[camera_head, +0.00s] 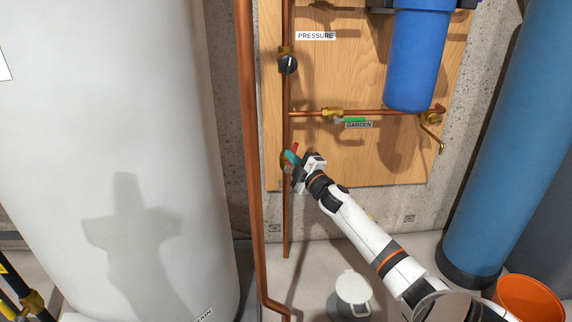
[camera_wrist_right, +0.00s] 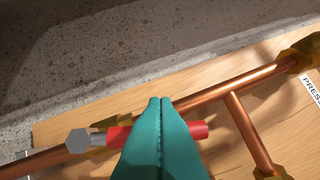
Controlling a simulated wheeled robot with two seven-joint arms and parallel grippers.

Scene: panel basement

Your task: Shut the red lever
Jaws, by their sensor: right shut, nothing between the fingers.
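The red lever (camera_head: 295,148) belongs to a brass valve (camera_head: 284,160) on the vertical copper pipe at the wooden board's left edge. In the right wrist view the red lever (camera_wrist_right: 198,131) runs at a slant to its pipe, with a grey hex bolt (camera_wrist_right: 78,141) at its left end. My right gripper (camera_head: 291,158), with teal fingers, is at the lever. Its closed fingertips (camera_wrist_right: 162,101) lie across the view of the lever and hide its middle; I cannot tell whether they touch it. My left gripper is not in view.
A green-handled valve (camera_head: 353,120) labelled GARDEN and a black knob (camera_head: 288,64) labelled PRESSURE sit above. A thick copper pipe (camera_head: 247,120) runs close left of the lever. A white tank (camera_head: 110,130), blue filter (camera_head: 415,55), blue cylinder (camera_head: 515,150) and orange bucket (camera_head: 528,298) stand around.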

